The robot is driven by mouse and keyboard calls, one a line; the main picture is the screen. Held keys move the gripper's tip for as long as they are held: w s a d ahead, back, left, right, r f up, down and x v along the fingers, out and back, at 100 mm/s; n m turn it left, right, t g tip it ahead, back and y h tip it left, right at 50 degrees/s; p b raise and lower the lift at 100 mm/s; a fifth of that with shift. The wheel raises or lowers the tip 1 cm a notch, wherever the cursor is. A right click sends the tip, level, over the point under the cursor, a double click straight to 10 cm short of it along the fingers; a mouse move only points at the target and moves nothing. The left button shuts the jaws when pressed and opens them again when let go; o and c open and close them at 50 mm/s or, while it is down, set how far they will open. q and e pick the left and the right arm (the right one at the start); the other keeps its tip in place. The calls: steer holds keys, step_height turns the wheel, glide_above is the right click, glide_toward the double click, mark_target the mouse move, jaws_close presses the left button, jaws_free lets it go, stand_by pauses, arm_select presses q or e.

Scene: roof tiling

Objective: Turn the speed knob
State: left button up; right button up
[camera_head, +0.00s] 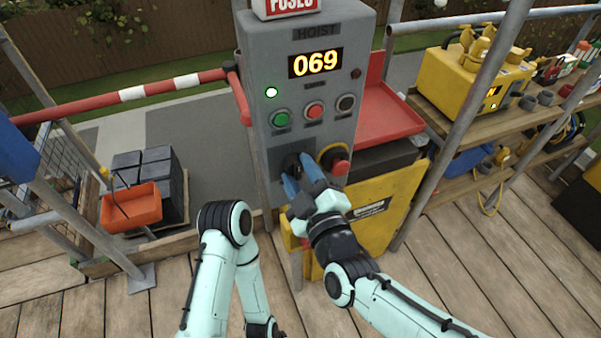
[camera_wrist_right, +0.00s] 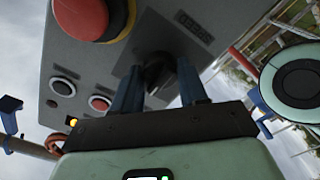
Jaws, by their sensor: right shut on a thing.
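The grey hoist control box (camera_head: 259,60) stands in the middle of the head view, with a display reading 069. The black speed knob (camera_head: 291,163) is low on its front, left of the red emergency button (camera_head: 341,167). My right gripper (camera_head: 296,178) is at the knob, with its blue fingers shut on it. In the right wrist view the dark knob (camera_wrist_right: 159,72) sits between the two blue fingers of the right gripper (camera_wrist_right: 158,88). The fingers partly hide the knob, and its pointer cannot be read.
Green (camera_head: 280,118), red (camera_head: 314,109) and black (camera_head: 345,103) buttons sit above the knob. A red tray (camera_head: 388,118) is behind the box on the right. An orange tub (camera_head: 131,207) and dark tile stacks (camera_head: 158,168) stand left. A wooden shelf (camera_head: 533,116) holds tools at right.

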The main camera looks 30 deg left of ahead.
stand_by(0.4)
steer(key=o, duration=1.1)
steer(key=shift+c, duration=0.2)
steer(key=v, duration=1.3)
steer(key=shift+s+b, duration=0.2)
steer(key=shift+b, duration=0.2)
steer(key=shift+d, duration=0.1)
